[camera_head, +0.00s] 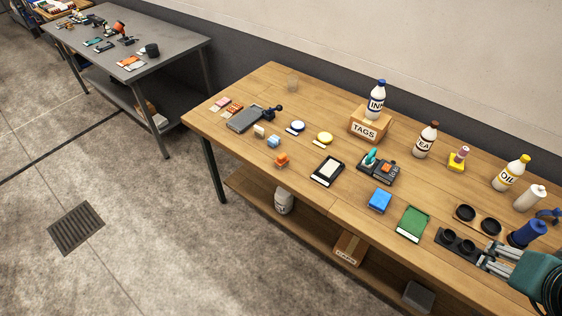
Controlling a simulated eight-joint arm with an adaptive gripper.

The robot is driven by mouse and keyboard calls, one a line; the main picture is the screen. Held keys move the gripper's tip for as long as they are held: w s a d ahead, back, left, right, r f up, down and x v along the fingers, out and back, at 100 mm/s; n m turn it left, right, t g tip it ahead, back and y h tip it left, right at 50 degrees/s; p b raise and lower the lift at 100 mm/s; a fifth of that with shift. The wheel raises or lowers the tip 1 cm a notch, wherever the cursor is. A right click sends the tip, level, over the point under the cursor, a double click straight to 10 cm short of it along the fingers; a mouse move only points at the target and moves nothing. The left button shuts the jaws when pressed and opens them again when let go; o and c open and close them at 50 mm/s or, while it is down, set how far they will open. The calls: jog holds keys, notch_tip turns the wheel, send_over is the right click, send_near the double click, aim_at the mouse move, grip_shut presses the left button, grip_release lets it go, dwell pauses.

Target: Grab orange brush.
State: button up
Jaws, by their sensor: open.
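A small orange object (281,160) with a raised top stands near the front edge of the wooden table, left of centre. It may be the orange brush; it is too small to be sure.
The wooden table (225,131) also carries a TAGS box (368,125), an INK bottle (376,101), a black-framed pad (327,171), a blue block (380,200) and a green pad (413,223). Black cups (465,213) sit near my gripper. A grey table (180,45) with orange-coloured items stands back left.

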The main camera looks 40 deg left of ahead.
dwell(0.4)
jog(key=w+a+r+n+g+y, duration=0.1)
jog(key=w+a+r+n, duration=0.1)
jog(key=w+a, duration=0.5)
jog(key=w+a+r+n+g, duration=0.1)
jog(key=w+a+r+n, duration=0.15)
jog(key=w+a, duration=0.45)
jog(key=w+a+f+n+g, duration=0.1)
jog(key=w+a+f+n, duration=0.2)
jog(key=a, duration=0.7)
jog(key=w+a+f+n+g, duration=0.1)
jog(key=w+a+f, duration=0.1)
jog(key=w+a, duration=0.55)
jog(key=n+g+h+b, duration=0.1)
jog(key=n+g, duration=0.2)
jog(key=n, duration=0.5)
send_over(282, 156)
jog(key=f, duration=2.5)
jog(key=shift+w+d+f, duration=0.15)
jog(key=shift+w+f, duration=0.1)
jog(key=shift+f, duration=0.1)
jog(key=shift+s+a+f, duration=0.15)
jog(key=shift+a, duration=0.1)
